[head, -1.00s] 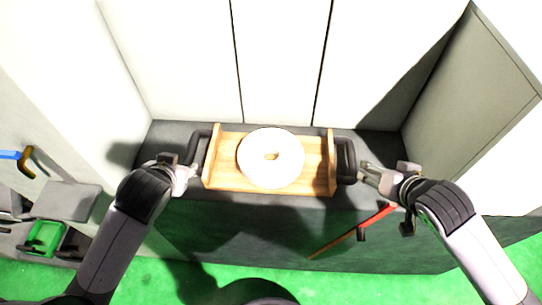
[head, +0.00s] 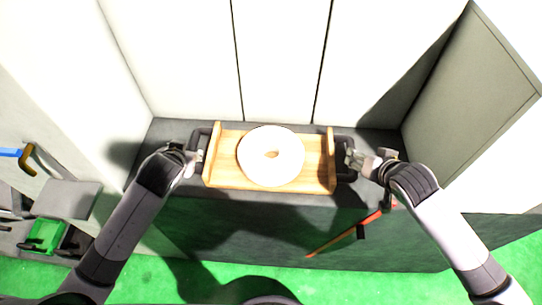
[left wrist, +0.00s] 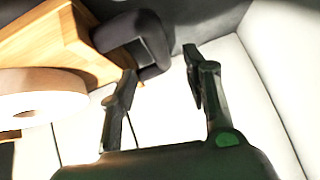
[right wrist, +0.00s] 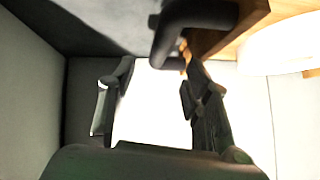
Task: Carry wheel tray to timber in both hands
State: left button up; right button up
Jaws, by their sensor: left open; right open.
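The wooden wheel tray (head: 225,177) sits on the dark ledge with a round white wheel (head: 256,152) lying flat on it. It has a black handle at each end. My left gripper (head: 194,160) is open beside the left handle (head: 200,142); in the left wrist view the handle (left wrist: 152,42) lies just beyond the open fingers (left wrist: 160,82). My right gripper (head: 354,158) is open at the right handle (head: 346,146). In the right wrist view the handle (right wrist: 165,40) reaches toward the space between the open fingers (right wrist: 155,78); contact cannot be told.
The dark ledge (head: 300,225) stands against white panels (head: 280,60). A grey cabinet side (head: 470,90) is at the right. A red bar (head: 340,237) slants across the ledge's front. A green box (head: 44,236) is at lower left. Green floor lies in front.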

aim_at(191, 149)
pick_arm(q)
jog(key=x, duration=0.8)
jog(key=shift+w+f, duration=0.2)
pick_arm(e)
jog(key=x, duration=0.8)
jog(key=shift+w+f, duration=0.2)
jog(key=shift+w, duration=0.05)
pick_arm(q)
grip_shut()
pick_arm(e)
grip_shut()
